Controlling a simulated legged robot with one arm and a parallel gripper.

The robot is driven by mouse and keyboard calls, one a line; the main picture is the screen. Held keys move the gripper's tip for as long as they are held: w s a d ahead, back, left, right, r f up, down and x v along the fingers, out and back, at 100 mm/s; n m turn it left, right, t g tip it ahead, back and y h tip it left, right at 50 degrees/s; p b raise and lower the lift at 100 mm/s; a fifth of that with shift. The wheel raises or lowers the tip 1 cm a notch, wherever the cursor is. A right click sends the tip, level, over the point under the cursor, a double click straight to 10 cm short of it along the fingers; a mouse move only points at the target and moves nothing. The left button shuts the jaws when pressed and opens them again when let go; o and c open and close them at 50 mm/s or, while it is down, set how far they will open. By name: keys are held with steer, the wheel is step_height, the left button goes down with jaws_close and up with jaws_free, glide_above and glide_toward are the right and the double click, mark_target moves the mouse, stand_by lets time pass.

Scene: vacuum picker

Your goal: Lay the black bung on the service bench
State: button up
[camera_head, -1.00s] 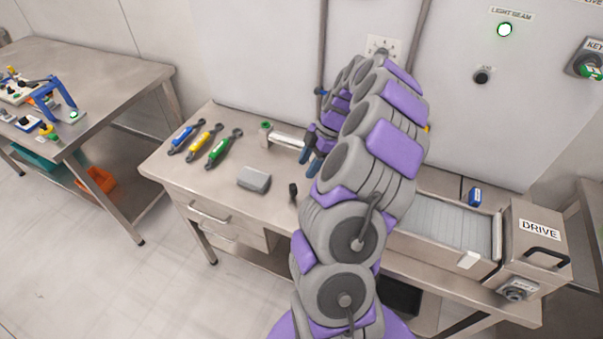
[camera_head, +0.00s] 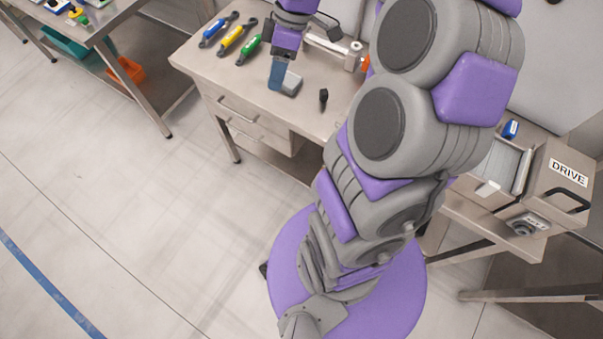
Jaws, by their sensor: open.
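A small black piece (camera_head: 323,97), which looks like the black bung, rests on the steel bench (camera_head: 305,112) near its front edge. I cannot tell whether it stands or lies. My gripper (camera_head: 277,77) points down with its blue fingers over the grey block (camera_head: 291,84), to the left of the black piece and apart from it. The gripper is open and I see nothing held in it. The fingers overlap in this view and hide part of the grey block. Whether they touch the block is unclear.
Tools with blue, yellow and green (camera_head: 250,47) handles lie at the bench's left. A metal fixture (camera_head: 335,45) stands behind. The DRIVE box (camera_head: 552,180) is at the right, with a small blue item (camera_head: 511,129) nearby. My arm hides the bench's middle.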

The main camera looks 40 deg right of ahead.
steer(key=s+a+r+m+h, duration=0.2)
steer(key=s+a+m, duration=0.1)
steer(key=s+a, duration=0.55)
steer(key=s+a+f+m+g+h, duration=0.1)
steer(key=s+m, duration=0.6)
steer(key=s, duration=0.8)
steer(key=shift+a+f+h, duration=0.35)
steer(key=shift+f+h, duration=0.25)
steer(key=shift+f, duration=0.3)
steer(key=shift+w, duration=0.1)
steer(key=shift+c, duration=0.5)
